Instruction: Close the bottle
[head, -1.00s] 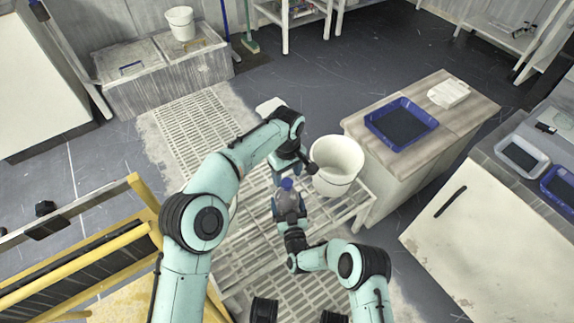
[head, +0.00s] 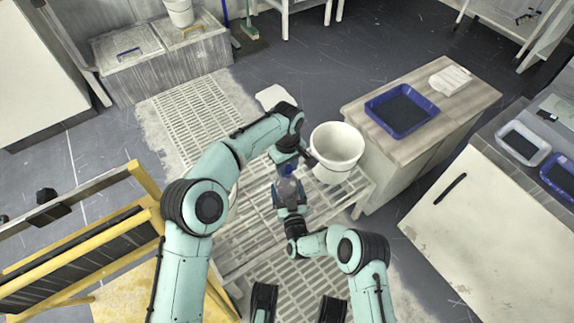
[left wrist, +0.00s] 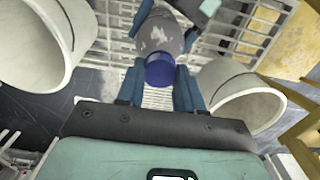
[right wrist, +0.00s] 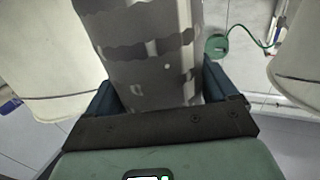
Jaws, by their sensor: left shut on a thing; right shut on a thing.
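The bottle (head: 287,190) is grey and stands upright in front of the white bucket. Its blue cap (left wrist: 160,70) sits at the bottle's top, over the mouth, in the left wrist view; whether it is tight I cannot tell. My left gripper (head: 290,166) is at the cap from above, its blue fingers on either side of it and shut on it. My right gripper (head: 290,207) is shut on the bottle's lower body. In the right wrist view the grey, patchy bottle body (right wrist: 145,60) fills the space between the fingers; the cap is out of that view.
A white bucket (head: 337,150) stands close to the right of the bottle on a slatted rack. A wooden-topped cabinet (head: 372,140) with a blue tray (head: 402,110) is further right. A yellow frame (head: 142,180) stands at the left.

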